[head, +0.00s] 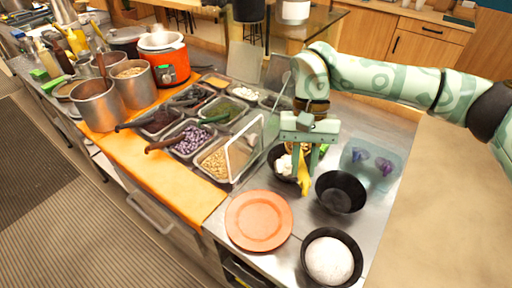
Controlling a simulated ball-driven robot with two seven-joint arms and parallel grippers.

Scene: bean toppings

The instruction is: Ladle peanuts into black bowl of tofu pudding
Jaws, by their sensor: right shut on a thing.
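The black bowl of tofu pudding (331,283) stands at the front right of the counter, with a smooth white mound inside. Tan peanuts (214,162) fill a metal tray at the front right corner of the topping trays. My right gripper (304,168) points down to the right of that tray, shut on a yellow utensil (304,187); whether it is the ladle I cannot tell. Its fingers partly hide a black bowl with white pieces (280,173). Brownish bits show between the fingers, too small to identify. My left gripper is out of view.
An empty black bowl (340,193) stands between my gripper and the pudding bowl. An orange plate (258,220) lies to the left. A clear guard (247,146) rises beside the peanut tray. A translucent tray with purple items (358,172) is at the right.

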